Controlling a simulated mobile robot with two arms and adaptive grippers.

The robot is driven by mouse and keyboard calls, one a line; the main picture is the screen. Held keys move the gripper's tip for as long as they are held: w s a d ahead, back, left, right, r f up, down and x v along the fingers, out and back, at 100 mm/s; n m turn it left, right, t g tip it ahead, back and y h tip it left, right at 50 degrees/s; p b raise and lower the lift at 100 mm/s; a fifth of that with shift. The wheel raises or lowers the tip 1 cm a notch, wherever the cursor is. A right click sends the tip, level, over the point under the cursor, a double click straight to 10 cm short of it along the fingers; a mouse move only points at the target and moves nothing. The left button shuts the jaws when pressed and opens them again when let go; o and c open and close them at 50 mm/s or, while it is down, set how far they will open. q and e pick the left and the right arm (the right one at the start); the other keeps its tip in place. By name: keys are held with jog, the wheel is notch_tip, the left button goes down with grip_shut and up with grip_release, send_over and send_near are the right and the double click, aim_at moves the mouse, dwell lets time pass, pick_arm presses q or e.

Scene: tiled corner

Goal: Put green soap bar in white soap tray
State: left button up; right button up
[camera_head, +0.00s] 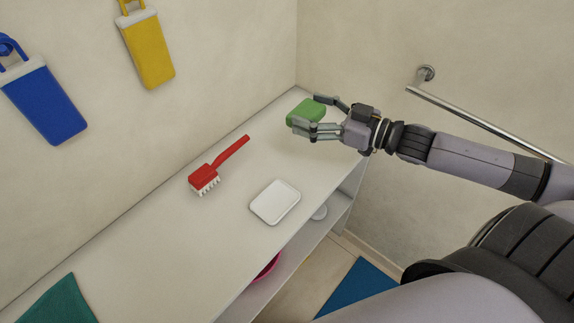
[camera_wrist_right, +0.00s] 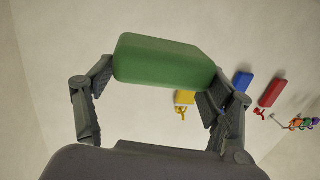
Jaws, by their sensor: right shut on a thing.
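The green soap bar (camera_head: 306,112) is between the fingers of my right gripper (camera_head: 326,117), near the far right end of the shelf top in the head view. My right gripper is shut on it. In the right wrist view the soap bar (camera_wrist_right: 165,60) spans the gap between the two fingers (camera_wrist_right: 160,84). Whether it touches the shelf top is hard to tell. The white soap tray (camera_head: 275,202) lies flat and empty near the shelf's front edge, nearer than the soap bar and to its left. My left gripper is not in view.
A red brush (camera_head: 205,177) lies on the shelf top (camera_head: 150,245) left of the tray. A green cloth (camera_head: 55,303) lies at the near left. A metal rail (camera_head: 480,120) runs along the right wall. Blue (camera_head: 45,105) and yellow (camera_head: 148,50) items hang on the left wall.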

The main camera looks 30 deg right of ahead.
jog(key=s+a, duration=0.3)
jog(key=a, duration=0.3)
notch_tip(320, 180, up, 2)
jog(key=h+p, duration=0.1)
jog(key=p, duration=0.1)
send_over(280, 205)
jog(key=shift+r+m+t, duration=0.15)
jog(key=shift+m+t, duration=0.15)
jog(key=shift+t, duration=0.1)
notch_tip(280, 205, down, 16)
jog(key=shift+r+b, duration=0.2)
jog(key=shift+b, duration=0.55)
jog(key=shift+f, duration=2)
jog(key=shift+f+b, duration=0.2)
jog(key=shift+b, duration=0.1)
jog(key=o, duration=1.3)
